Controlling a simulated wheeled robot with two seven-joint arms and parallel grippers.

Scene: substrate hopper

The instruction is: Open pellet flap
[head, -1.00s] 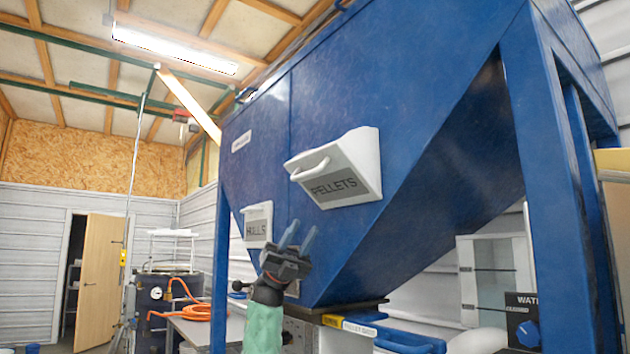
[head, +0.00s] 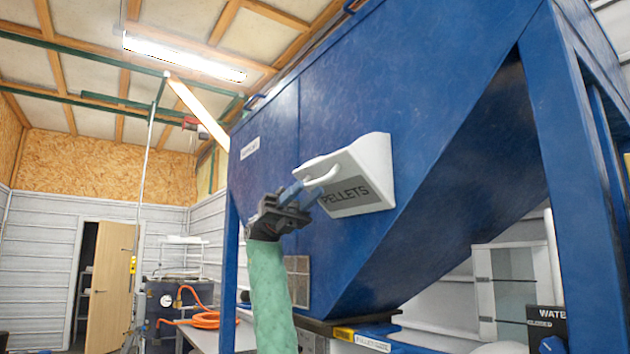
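The white pellet flap (head: 376,162), labelled PELLETS, sits on the sloping front of the blue hopper (head: 400,80). It looks shut. Its white bar handle (head: 318,162) sticks out at the upper left of its face. My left gripper (head: 310,188) is right at the handle, coming from below left. Its two blue fingers look apart, with the handle's lower end near or between them. I cannot tell whether they touch it. My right gripper is not in view.
The gripper and arm cover the spot of the hulls flap. Blue hopper legs (head: 570,200) stand at the right. A bench with an orange hose (head: 205,320) is at lower left. An open wooden door (head: 108,285) is far behind.

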